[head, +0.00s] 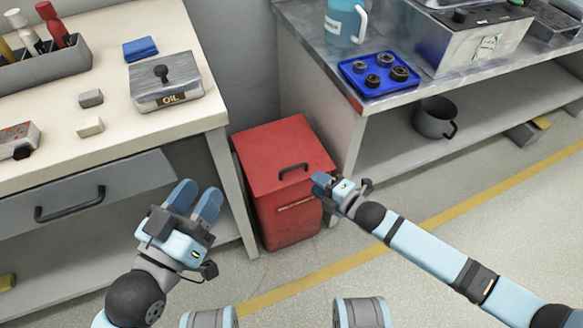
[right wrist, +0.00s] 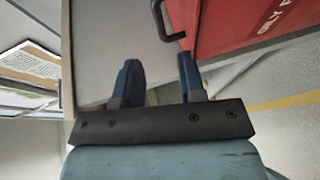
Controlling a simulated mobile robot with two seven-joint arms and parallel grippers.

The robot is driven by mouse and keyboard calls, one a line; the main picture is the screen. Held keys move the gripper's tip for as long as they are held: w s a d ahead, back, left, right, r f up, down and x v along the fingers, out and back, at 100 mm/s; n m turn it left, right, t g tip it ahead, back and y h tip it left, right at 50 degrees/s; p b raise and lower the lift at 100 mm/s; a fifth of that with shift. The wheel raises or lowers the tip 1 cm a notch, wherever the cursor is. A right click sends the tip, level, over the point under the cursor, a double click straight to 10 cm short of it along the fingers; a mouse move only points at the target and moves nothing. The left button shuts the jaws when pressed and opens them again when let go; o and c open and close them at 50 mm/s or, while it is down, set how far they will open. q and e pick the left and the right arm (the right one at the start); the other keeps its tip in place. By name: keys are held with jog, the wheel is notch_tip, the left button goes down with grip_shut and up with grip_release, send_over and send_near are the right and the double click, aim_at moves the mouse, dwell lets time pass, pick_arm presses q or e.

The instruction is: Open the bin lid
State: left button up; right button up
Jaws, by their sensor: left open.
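The red bin (head: 285,215) stands on the floor between two tables. Its flat red lid (head: 270,148) lies shut on top and carries a black handle (head: 293,168) near its front edge. My right gripper (head: 322,182) is just right of the handle in the head view. In the right wrist view the jaws (right wrist: 158,72) are open with nothing between them. The black handle (right wrist: 167,24) there lies just beyond the fingertips, apart from them, beside the red bin face (right wrist: 245,25). My left gripper (head: 196,200) is open and empty, left of the bin, before the drawer.
The right table's leg (head: 350,160) stands close beside the bin. A blue tray (head: 378,75) lies above it. Floor in front of the bin is clear.

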aim_at(293, 167)
pick_arm(q)
jog(key=f+g+b, duration=0.1)
jog(key=f, duration=0.1)
jog(key=f+g+b, duration=0.1)
jog(key=f+b, duration=0.1)
jog(key=f, duration=0.1)
jog(key=shift+w+d+f+m, duration=0.1)
jog(key=shift+d+f+m, duration=0.1)
jog(key=shift+m, duration=0.1)
pick_arm(e)
jog(key=x, duration=1)
jog(key=shift+c, duration=0.3)
grip_shut()
